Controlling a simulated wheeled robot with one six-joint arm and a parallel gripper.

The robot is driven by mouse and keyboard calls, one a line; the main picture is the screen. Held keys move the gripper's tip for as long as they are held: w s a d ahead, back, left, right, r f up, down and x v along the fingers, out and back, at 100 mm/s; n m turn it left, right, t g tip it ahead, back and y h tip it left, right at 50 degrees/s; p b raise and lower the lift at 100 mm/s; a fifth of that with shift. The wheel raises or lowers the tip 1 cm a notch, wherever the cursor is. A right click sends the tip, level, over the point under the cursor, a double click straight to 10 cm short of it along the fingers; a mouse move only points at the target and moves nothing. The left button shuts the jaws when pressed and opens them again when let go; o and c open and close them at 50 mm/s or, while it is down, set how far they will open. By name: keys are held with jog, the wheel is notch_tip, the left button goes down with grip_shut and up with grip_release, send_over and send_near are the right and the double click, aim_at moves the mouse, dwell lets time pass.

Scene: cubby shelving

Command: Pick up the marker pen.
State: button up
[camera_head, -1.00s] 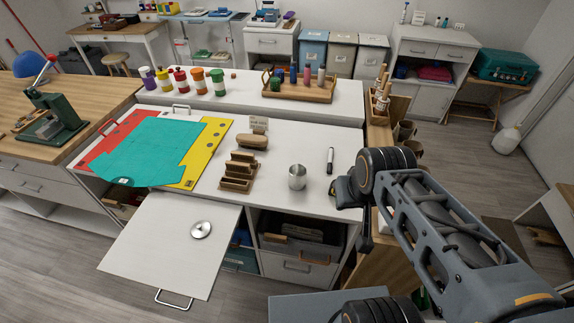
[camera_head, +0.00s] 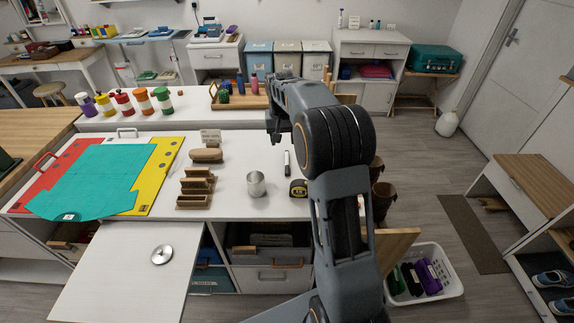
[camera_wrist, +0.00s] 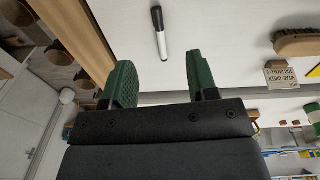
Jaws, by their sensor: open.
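The marker pen (camera_head: 287,163) lies on the white worktop, right of the metal cup and behind the tape measure. In the wrist view the marker pen (camera_wrist: 161,38) shows a white body and a black end, beyond my fingertips near the top of the picture. My gripper (camera_wrist: 163,72) is open, its two green fingers apart with nothing between them. In the head view my gripper (camera_head: 273,133) is above the worktop behind the pen, largely hidden by my arm.
A metal cup (camera_head: 256,184) and a yellow-black tape measure (camera_head: 298,188) stand close to the pen. A wooden organizer (camera_head: 195,187) and a brush (camera_head: 206,155) are to the left. A wooden tray of bottles (camera_head: 228,101) sits on the raised back shelf.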

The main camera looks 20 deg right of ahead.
notch_tip(320, 180, down, 3)
jog(key=w+d, duration=0.2)
jog(key=w, duration=0.1)
send_over(288, 171)
jog(key=shift+m+g, duration=0.3)
jog(key=f, duration=0.8)
jog(key=shift+w+a, duration=0.2)
jog(key=shift+s+d+f+p, duration=0.1)
jog(key=shift+f+p, duration=0.35)
jog(key=shift+f, duration=1.15)
jog(key=shift+s+d+f+p, duration=0.1)
jog(key=shift+f+p, duration=0.3)
jog(key=shift+f, duration=1.2)
jog(key=shift+c, duration=0.3)
grip_shut()
